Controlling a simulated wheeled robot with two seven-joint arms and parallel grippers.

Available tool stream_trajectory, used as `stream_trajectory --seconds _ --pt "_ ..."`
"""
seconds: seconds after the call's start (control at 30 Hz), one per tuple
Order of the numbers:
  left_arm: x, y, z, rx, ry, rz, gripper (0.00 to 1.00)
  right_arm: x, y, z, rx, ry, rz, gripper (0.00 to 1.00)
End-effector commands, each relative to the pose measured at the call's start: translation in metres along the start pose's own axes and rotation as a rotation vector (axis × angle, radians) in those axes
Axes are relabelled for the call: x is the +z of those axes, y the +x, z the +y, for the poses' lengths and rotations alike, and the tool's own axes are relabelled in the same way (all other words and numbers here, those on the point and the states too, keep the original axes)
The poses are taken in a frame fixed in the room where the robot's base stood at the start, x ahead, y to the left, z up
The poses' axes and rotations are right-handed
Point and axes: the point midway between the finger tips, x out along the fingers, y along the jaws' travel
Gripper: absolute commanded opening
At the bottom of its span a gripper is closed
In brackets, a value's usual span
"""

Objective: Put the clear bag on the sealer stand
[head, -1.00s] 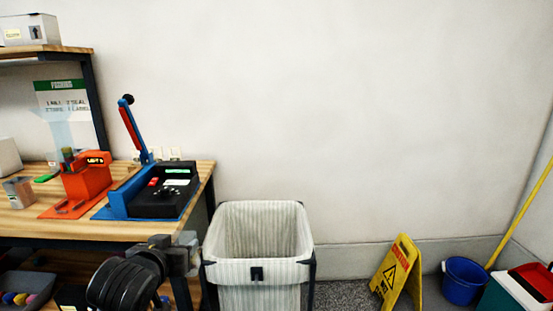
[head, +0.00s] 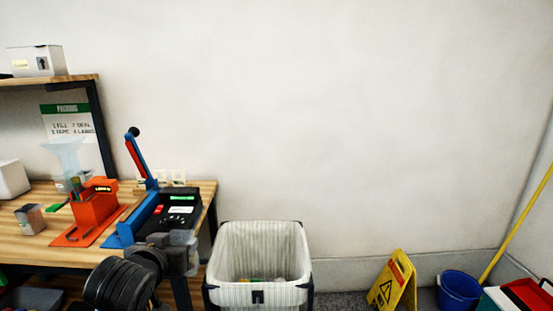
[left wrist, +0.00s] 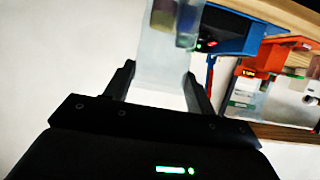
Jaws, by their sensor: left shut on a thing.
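My left gripper (head: 182,252) is in the lower left of the head view, in front of the table edge. It is shut on the clear bag (left wrist: 163,65), which shows between its fingers (left wrist: 160,88) in the left wrist view. The bag is pale and see-through, with yellowish and purple contents at its upper end. The blue sealer (head: 150,215), with a raised red and blue lever and a black control box, stands on the table behind the gripper. I cannot tell which part is its stand. My right gripper is out of view.
An orange device (head: 96,208) stands left of the sealer on the wooden table (head: 25,245). A lined bin (head: 260,293) stands right of the table. A yellow floor sign (head: 394,282) and blue bucket (head: 459,290) are at right.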

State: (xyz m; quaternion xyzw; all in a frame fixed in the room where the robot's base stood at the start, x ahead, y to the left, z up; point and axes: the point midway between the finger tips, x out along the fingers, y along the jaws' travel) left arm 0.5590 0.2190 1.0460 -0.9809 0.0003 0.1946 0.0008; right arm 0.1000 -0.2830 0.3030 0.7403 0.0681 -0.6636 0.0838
Motion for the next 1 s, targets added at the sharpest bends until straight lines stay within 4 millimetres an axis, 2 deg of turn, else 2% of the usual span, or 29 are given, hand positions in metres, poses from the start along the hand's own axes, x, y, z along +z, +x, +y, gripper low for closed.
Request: stream_trajectory --seconds 0.03,0.2,0.63,0.9,1.0 --pt "-0.008 -0.003 0.000 0.000 0.000 0.000 0.18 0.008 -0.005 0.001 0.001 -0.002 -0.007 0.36" --pt "-0.012 -0.005 0.000 0.000 0.000 0.000 0.18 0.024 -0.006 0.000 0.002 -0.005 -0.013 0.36" --pt "-0.010 -0.005 0.000 -0.002 0.002 -0.001 0.18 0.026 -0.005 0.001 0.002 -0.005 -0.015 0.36" --pt "0.038 0.003 -0.002 -0.008 0.005 -0.003 0.18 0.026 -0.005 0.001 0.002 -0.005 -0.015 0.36" --pt "0.047 0.003 0.000 -0.001 0.002 -0.002 0.18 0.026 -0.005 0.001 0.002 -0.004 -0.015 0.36"
